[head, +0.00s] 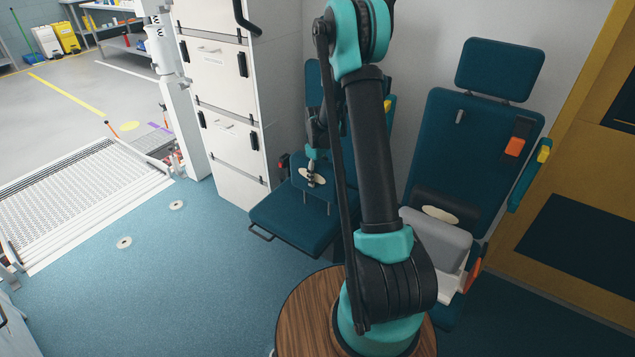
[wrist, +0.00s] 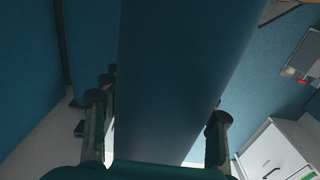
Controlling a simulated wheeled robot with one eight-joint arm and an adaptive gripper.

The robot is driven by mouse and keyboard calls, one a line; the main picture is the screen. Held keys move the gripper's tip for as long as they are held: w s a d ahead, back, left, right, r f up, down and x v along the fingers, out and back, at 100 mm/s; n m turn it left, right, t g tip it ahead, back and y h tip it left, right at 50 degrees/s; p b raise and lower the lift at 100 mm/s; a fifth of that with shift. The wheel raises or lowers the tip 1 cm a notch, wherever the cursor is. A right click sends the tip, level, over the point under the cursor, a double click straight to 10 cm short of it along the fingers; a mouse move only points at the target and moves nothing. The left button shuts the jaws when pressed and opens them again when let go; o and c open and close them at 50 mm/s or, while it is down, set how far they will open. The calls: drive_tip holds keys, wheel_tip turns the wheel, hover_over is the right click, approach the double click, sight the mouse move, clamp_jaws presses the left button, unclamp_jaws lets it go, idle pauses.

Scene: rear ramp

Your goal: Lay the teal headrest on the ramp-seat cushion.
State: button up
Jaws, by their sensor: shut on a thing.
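The ramp-seat cushion (head: 292,222) is a dark teal seat pad beside the white cabinet in the head view, left of my arm. My gripper (head: 313,181) is over its rear part, shut on the teal headrest (head: 300,187), a flat dark teal panel. The headrest blends with the seat behind it; I cannot tell whether it touches the cushion. In the wrist view the headrest (wrist: 185,70) fills the middle, between the two fingers of my gripper (wrist: 160,135). My arm hides much of the ramp seat's backrest.
A white drawer cabinet (head: 222,100) stands left of the ramp seat. A second teal seat (head: 475,150) with its own headrest stands right of my arm. A round wooden top (head: 303,305) lies at my arm's base. The blue floor (head: 180,270) at left is mostly clear, with a metal ramp (head: 80,195) beyond.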

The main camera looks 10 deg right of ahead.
drive_tip(key=shift+f, duration=1.55)
drive_tip(key=o, duration=1.8)
